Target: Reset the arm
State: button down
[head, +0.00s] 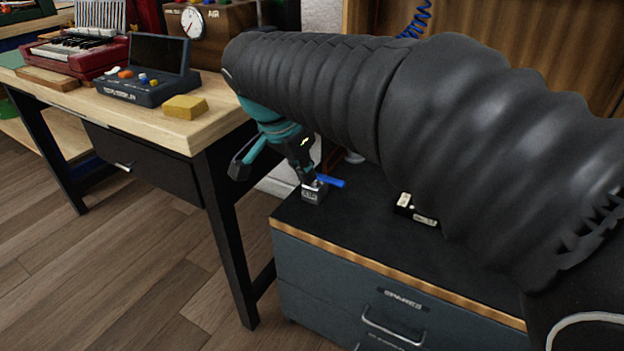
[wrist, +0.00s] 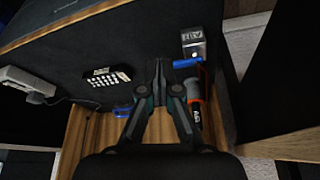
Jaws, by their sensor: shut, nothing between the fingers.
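My gripper (head: 308,177) points down over the dark top of the grey drawer cabinet (head: 345,228), at its far left part. It also shows in the wrist view (wrist: 158,64), where its two fingers meet at the tips with nothing between them. In the head view the tips appear close to a small metal block (head: 313,194) and a blue piece (head: 331,181); I cannot tell whether they touch. My black-sleeved arm crosses the head view and hides much of the cabinet top.
A black piece with pale dots (wrist: 107,77) and a white device (wrist: 27,80) lie left of the gripper in the wrist view. An orange-and-dark tool (wrist: 194,98) is right of it. A wooden bench (head: 150,108) stands left, with a yellow block (head: 185,107) near its edge.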

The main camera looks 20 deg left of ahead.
jog(key=shift+v, duration=0.85)
jog(key=shift+d, duration=0.1)
notch_tip(320, 180, down, 5)
jog(key=s+n+y, duration=0.1)
jog(key=s+n, duration=0.1)
jog(key=n, duration=0.5)
jog(key=s+d+r+m+p, duration=0.1)
jog(key=s+d+p, duration=0.1)
jog(key=d, duration=1)
jog(key=s+d+r+m+t+p, duration=0.1)
jog(key=s+d, duration=0.3)
jog(key=d, duration=0.9)
jog(key=s+d+r+m+p, duration=0.1)
jog(key=d+p, duration=0.3)
jog(key=d, duration=0.9)
jog(key=shift+s+d+r+y, duration=0.2)
jog(key=shift+s+y, duration=0.1)
jog(key=shift+s, duration=0.6)
